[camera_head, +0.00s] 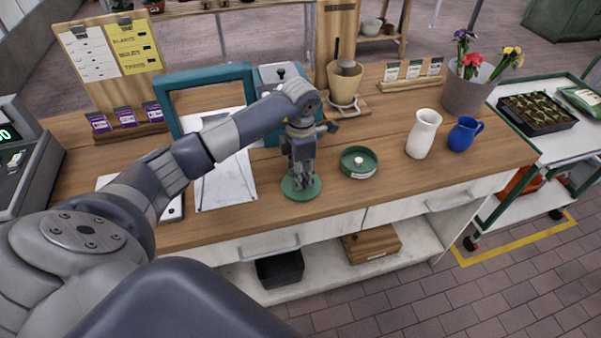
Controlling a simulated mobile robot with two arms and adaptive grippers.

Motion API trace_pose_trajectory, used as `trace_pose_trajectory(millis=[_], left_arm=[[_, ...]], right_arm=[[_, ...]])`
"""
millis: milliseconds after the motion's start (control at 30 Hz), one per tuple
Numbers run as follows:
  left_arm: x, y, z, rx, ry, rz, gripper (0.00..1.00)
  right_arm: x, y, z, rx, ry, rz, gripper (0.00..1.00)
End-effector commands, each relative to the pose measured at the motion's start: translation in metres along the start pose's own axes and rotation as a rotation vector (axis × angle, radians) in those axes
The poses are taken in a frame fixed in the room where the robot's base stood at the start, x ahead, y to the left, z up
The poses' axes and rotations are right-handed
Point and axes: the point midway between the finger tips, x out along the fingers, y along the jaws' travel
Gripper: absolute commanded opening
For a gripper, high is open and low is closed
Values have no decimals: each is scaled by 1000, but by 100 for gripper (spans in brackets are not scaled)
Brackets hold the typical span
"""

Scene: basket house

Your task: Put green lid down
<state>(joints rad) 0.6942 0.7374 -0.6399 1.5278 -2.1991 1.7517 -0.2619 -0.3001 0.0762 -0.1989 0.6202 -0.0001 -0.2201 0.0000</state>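The green lid (308,191) is a flat round disc at the front part of the wooden counter. My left gripper (299,184) points straight down at the middle of the lid, with its fingers close together there and appearing shut on it. The fingers hide the lid's centre. I cannot tell whether the lid touches the counter or is just above it. A round green tin (346,168) with a small white thing inside stands to the right of the lid, apart from it. My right gripper is not in view.
A white vase (422,135) and a blue jug (463,134) stand to the right on the wooden counter (395,190). A clipboard (227,180) and a teal frame (205,78) are to the left. A pot on a stand (345,82) is behind. Counter between tin and vase is clear.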

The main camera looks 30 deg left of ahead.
Motion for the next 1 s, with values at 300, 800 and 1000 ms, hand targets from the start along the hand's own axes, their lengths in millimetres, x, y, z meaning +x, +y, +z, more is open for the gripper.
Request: trace_pose_trajectory(millis=[300, 800, 1000], left_arm=[[0, -1, 0, 1, 3, -3, 37], [-84, 1, 1, 0, -2, 2, 37], [-112, 0, 0, 0, 1, 0, 37]], right_arm=[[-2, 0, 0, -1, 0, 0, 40], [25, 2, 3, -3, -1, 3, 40], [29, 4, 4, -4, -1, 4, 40]])
